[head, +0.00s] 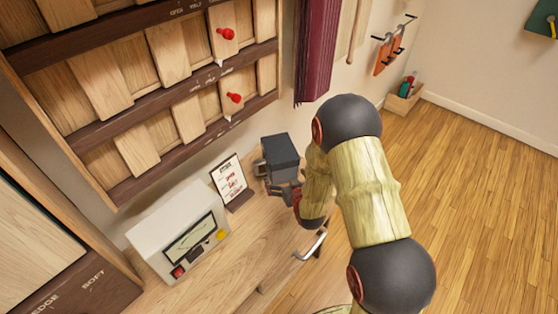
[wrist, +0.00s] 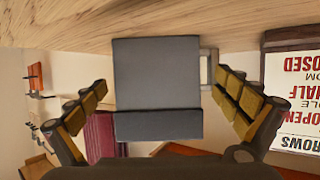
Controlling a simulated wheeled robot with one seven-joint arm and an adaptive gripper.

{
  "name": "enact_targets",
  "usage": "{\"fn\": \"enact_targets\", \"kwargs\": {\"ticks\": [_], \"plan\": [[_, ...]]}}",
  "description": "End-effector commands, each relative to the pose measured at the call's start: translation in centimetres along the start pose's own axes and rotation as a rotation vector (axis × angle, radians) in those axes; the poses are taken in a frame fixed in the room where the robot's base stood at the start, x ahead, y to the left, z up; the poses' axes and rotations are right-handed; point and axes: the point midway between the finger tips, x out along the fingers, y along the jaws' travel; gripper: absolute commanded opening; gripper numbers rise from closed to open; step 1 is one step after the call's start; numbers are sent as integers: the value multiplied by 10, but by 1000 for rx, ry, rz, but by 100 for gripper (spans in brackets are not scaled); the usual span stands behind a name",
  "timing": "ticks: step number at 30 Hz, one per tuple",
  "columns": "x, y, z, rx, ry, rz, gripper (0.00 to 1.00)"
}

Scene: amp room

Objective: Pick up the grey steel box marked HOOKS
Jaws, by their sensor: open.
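A dark grey box (head: 281,152) stands on the wooden bench top against the wall, to the right of a framed notice. It fills the middle of the wrist view (wrist: 156,75), which looks upside down. No HOOKS marking is readable on the faces I see. My gripper (head: 275,179) is at the near side of the box, and my arm hides part of that area. In the wrist view my gripper (wrist: 161,88) is open, with one finger on each side of the box. Gaps show between both fingers and the box.
The framed notice (head: 232,182) stands close to the box's left. A white meter box (head: 178,232) is further left on the bench (head: 235,268). A slatted wall rack (head: 145,100) with red pegs hangs above. A metal handle (head: 311,246) is at the front edge. Open floor lies right.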

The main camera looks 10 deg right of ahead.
Motion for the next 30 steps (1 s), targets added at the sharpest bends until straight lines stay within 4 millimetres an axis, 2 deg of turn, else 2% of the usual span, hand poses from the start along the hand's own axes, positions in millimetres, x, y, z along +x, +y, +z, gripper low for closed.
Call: {"fn": "enact_targets", "kwargs": {"ticks": [6, 10, 18, 30], "plan": [[32, 4, -2, 0, 0, 0, 100], [44, 4, -3, 0, 0, 0, 100], [46, 4, -4, 0, 0, 0, 100], [46, 4, -4, 0, 0, 0, 78]]}}
